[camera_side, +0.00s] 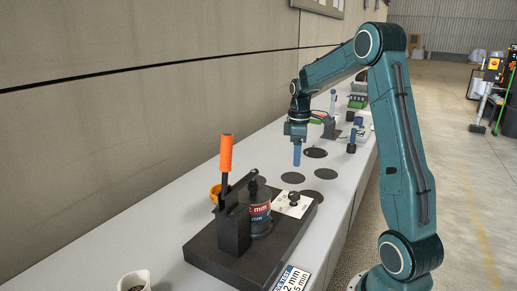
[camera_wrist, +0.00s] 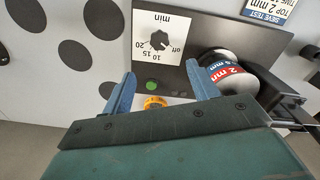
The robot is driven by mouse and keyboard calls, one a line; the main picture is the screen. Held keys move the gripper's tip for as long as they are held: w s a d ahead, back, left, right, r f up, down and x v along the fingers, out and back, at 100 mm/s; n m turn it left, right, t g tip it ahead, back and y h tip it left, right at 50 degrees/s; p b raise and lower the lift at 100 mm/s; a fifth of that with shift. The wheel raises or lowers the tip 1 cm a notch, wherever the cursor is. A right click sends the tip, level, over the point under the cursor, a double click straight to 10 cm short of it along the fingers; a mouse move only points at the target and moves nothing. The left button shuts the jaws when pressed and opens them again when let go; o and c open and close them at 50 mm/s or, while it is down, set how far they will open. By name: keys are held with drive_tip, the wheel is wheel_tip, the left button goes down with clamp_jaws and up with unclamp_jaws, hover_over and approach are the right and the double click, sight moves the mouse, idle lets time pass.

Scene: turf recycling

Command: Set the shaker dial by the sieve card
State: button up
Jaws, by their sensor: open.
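The shaker dial (camera_wrist: 160,41) is a black knob on a white plate (camera_wrist: 148,24) marked off, 10, 15, 20 and min. Its pointer direction is too small to tell. In the side view the dial (camera_side: 293,198) sits on the dark shaker base (camera_side: 225,258). The sieve card (camera_wrist: 268,8) reads "SIEVE TEST", "TOP 2 mm" and a time line cut off; in the side view the card (camera_side: 292,280) shows "2 mm" and "5 min", partly cropped. The sieve stack (camera_side: 257,212) carries a red "2 mm" label. My gripper (camera_wrist: 160,69) has blue fingers apart and empty, above the table behind the shaker, clear of the dial.
An orange-handled lever (camera_side: 226,152) stands tall over the shaker. A green button (camera_wrist: 152,86) is near the dial plate. Several flat dark discs (camera_side: 314,153) mark the table; more objects stand farther back.

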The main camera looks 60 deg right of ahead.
sight(295, 194)
drive_tip(key=shift+d+f, duration=0.1)
drive_tip(key=shift+f, duration=0.05)
drive_tip(key=shift+f, duration=6.8)
drive_tip(key=shift+c, duration=0.2)
drive_tip(key=c, duration=0.9)
